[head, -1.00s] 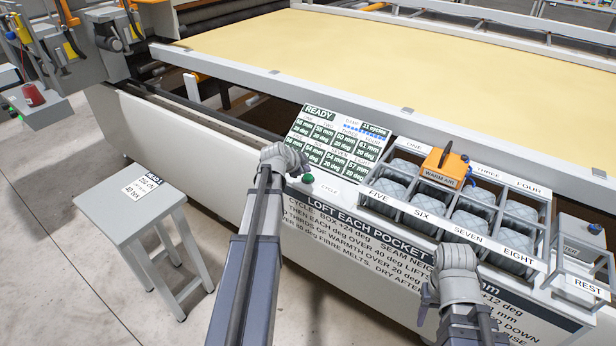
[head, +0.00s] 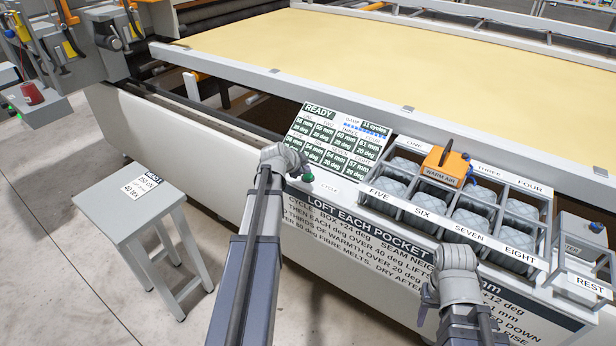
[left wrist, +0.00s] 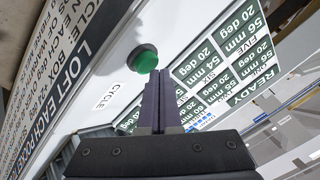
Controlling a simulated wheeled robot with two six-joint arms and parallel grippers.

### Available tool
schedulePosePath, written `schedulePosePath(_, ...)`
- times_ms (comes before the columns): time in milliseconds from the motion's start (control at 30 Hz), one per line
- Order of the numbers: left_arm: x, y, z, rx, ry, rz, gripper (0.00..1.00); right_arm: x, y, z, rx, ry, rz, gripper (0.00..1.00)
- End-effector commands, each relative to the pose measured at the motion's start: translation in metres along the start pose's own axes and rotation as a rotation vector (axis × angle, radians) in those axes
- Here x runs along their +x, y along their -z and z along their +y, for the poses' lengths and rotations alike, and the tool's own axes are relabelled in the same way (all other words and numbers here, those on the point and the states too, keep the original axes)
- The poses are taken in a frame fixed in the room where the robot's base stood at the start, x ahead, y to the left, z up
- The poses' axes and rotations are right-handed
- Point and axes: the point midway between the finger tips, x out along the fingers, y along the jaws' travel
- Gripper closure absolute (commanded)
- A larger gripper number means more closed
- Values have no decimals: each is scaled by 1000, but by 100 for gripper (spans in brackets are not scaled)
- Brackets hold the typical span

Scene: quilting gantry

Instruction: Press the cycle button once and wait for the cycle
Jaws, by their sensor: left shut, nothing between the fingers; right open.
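The green round cycle button (head: 308,178) sits on the white panel beside the CYCLE label (head: 329,190). The button shows large in the left wrist view (left wrist: 143,58), with the CYCLE label (left wrist: 111,96) to its lower left. My left gripper (left wrist: 160,76) is shut and empty, its tips right at the button's edge. I cannot tell whether they touch it. In the head view my left gripper (head: 302,174) is mostly hidden by its own wrist. The display (head: 335,143) reads READY and 11 cycles. My right gripper (head: 426,298) is open and empty, low in front of the panel.
A rack (head: 452,218) of numbered pockets stands right of the button, with an orange WARM AIR box (head: 445,166) on it. A REST cradle (head: 588,262) is at far right. A grey stool (head: 150,210) stands at left. The quilt bed (head: 390,65) lies behind.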

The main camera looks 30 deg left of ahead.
Motion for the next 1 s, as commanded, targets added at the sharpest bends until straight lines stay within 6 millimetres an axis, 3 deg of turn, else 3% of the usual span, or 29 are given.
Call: schedulePosePath(1000, 6, -4, 4, 0, 0, 0, 100, 8, 0, -1, 0, 0, 0, 50)
